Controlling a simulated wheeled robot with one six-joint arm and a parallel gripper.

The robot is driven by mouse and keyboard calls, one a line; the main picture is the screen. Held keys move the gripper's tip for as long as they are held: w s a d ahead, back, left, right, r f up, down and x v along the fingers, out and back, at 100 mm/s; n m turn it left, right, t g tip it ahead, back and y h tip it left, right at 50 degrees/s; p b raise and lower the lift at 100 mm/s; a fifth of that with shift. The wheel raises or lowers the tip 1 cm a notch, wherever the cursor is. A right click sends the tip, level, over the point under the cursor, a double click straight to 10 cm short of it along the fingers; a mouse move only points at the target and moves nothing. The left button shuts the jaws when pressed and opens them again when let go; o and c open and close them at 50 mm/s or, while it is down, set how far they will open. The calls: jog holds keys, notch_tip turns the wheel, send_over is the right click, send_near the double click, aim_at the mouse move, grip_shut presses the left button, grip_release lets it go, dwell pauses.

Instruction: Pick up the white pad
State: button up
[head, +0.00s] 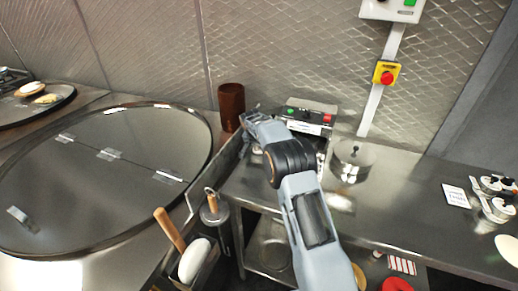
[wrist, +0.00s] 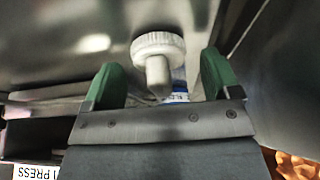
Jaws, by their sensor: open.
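A white oval pad (head: 195,260) sits in a dark holder at the bottom of the head view, beside a wooden handle (head: 170,230). My gripper (head: 252,140) is away from it, farther back over the counter near the control box; the arm partly hides its fingers. In the wrist view my gripper (wrist: 161,80) is open, with green fingertips apart. A white round ridged piece with a short stem (wrist: 158,45) shows between and beyond the fingertips. I cannot tell whether it touches them, or whether it is the same thing as the oval pad.
A large round dark lid (head: 110,180) fills the left. A brown cup (head: 231,105) and a control box (head: 308,115) stand near my gripper. A metal canister (head: 352,160) stands to the right. The steel counter (head: 400,200) has bare room there.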

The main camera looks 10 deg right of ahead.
jog(key=shift+c, duration=0.2)
jog(key=c, duration=1)
jog(key=shift+r, duration=0.1)
jog(key=shift+r, duration=0.55)
jog(key=shift+s+r+b, duration=0.75)
jog(key=shift+s+r, duration=1.2)
jog(key=shift+s, duration=0.4)
jog(key=shift+s+r+b, duration=0.75)
jog(key=shift+s+r, duration=1.2)
jog(key=shift+s, duration=0.35)
jog(key=shift+s+r+b, duration=0.75)
jog(key=shift+s+r, duration=1.2)
jog(key=shift+s, duration=0.4)
